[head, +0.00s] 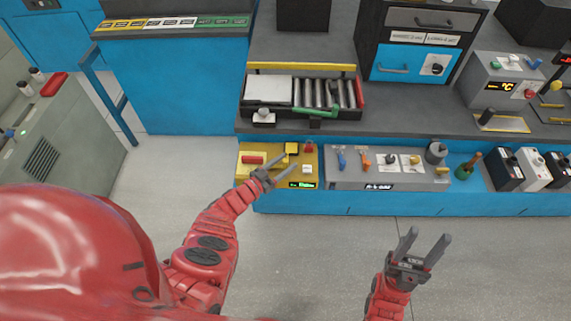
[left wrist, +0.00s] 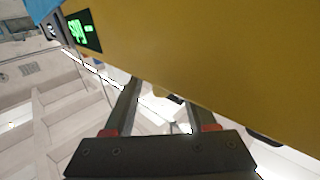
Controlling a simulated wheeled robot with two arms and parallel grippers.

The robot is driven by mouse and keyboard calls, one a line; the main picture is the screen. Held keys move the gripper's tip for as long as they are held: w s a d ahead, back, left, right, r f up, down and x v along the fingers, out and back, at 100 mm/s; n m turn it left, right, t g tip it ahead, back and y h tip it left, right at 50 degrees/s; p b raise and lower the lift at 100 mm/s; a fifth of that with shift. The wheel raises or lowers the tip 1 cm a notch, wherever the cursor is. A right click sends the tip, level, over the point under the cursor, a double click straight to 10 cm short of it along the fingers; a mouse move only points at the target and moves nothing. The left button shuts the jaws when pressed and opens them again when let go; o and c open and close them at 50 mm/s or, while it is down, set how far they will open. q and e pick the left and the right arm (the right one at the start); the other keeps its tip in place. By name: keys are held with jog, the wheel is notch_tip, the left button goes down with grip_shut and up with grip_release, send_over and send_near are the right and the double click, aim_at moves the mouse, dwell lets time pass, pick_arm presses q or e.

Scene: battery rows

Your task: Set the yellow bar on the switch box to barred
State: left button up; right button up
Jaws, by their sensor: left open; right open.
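The yellow box (head: 244,178) stands on the low blue bench, with a red bar, a small yellow block (head: 291,148) and a green lit display on it. A yellow bar-like part (head: 282,162) shows beside my left gripper, partly hidden; I cannot tell its setting. My left gripper (head: 290,162) is open at the box; the left wrist view shows the box's yellow face (left wrist: 220,60) and display (left wrist: 80,31) close by, with nothing clear between the fingers. My right gripper (head: 430,236) is open and empty above the floor.
Several small boxes stand further right. A roller tray (head: 320,93) lies on the counter behind. The floor in front is clear.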

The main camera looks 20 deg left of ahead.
pick_arm(q)
jog(key=shift+w+d, duration=0.1)
jog(key=shift+w, duration=0.2)
grip_shut()
dwell(1.3)
